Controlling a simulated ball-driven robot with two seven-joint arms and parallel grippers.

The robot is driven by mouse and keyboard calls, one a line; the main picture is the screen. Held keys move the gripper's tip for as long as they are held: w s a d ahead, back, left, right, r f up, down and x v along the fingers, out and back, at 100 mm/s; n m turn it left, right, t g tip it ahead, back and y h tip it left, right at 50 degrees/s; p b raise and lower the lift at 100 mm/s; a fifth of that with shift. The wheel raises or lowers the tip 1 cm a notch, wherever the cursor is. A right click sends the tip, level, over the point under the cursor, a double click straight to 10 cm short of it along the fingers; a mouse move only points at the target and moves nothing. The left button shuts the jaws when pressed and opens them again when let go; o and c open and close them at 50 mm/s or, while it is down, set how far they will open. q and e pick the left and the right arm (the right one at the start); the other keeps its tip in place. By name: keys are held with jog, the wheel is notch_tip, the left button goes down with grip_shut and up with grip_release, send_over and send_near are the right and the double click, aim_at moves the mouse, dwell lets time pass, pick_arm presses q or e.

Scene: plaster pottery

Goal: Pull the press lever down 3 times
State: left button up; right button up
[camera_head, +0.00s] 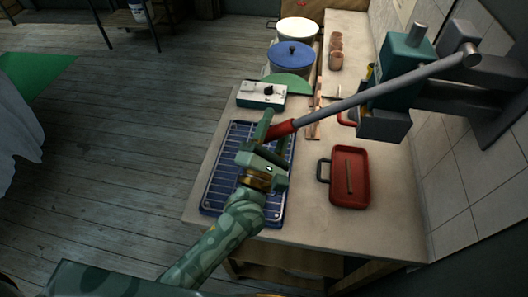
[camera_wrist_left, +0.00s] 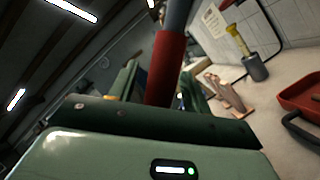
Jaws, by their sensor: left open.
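The press lever is a long grey rod (camera_head: 385,88) with a red grip (camera_head: 281,130) at its lower left end. It slopes down to the left from the teal and grey press (camera_head: 402,65) at the right wall. My left gripper (camera_head: 269,135) is at the red grip, with its jaws open. In the left wrist view the red grip (camera_wrist_left: 166,68) stands between the two fingers (camera_wrist_left: 160,88). Whether a finger touches it I cannot tell. My right gripper is in neither view.
A blue ribbed tray (camera_head: 222,172) lies on the counter below my left gripper. A red tray (camera_head: 362,200) with a stick in it sits to the right. A white control box (camera_head: 262,93), a blue-lidded pot (camera_head: 291,57) and a white pot (camera_head: 297,28) stand farther back.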

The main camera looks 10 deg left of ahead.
pick_arm(q)
jog(key=b+v, duration=0.1)
jog(key=v, duration=1.4)
jog(key=shift+s+f+b, duration=0.15)
jog(key=shift+b, duration=0.2)
